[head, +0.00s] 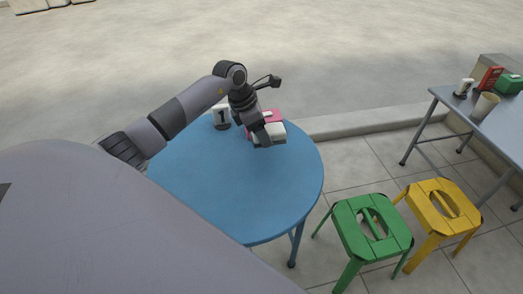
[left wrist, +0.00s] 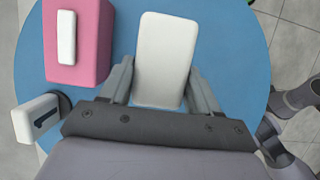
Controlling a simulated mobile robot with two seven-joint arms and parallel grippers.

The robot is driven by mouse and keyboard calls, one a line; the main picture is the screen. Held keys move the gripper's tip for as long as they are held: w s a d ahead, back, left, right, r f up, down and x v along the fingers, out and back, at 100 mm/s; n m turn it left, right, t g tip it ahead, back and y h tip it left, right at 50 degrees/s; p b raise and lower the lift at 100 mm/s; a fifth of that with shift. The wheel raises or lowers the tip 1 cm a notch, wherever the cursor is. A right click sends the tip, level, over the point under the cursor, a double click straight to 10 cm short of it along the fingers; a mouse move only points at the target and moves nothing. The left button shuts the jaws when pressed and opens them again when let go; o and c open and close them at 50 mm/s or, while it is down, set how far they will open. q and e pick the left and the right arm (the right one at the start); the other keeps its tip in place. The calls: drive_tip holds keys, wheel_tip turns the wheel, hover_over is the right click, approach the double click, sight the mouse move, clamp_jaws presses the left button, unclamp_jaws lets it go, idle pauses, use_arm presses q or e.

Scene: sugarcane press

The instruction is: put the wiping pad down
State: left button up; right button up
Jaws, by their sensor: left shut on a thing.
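The wiping pad (left wrist: 164,60) is a white rounded block. It sits between the two fingers of my left gripper (left wrist: 159,88), which is shut on it. In the head view my left gripper (head: 262,138) points down over the far right part of the round blue table (head: 215,190). The pad (head: 275,134) shows there partly behind the fingers. I cannot tell whether its underside touches the table. My right gripper is in neither view.
A pink box (left wrist: 90,38) with a white piece on top stands beside the pad. A white number stand marked 1 (head: 222,117) is near it. The table's near half is clear. Green (head: 372,228) and yellow (head: 438,212) stools stand to the right.

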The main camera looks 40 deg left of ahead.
sight(267, 156)
use_arm(q)
wheel_tip(267, 156, down, 6)
drive_tip(key=shift+f+b, duration=0.15)
drive_tip(key=shift+b, duration=0.8)
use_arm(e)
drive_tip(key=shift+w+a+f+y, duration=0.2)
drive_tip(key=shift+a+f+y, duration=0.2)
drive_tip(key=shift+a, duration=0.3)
use_arm(q)
drive_tip(key=shift+f, duration=0.1)
drive_tip(key=shift+f, duration=0.15)
drive_tip(key=o, duration=1)
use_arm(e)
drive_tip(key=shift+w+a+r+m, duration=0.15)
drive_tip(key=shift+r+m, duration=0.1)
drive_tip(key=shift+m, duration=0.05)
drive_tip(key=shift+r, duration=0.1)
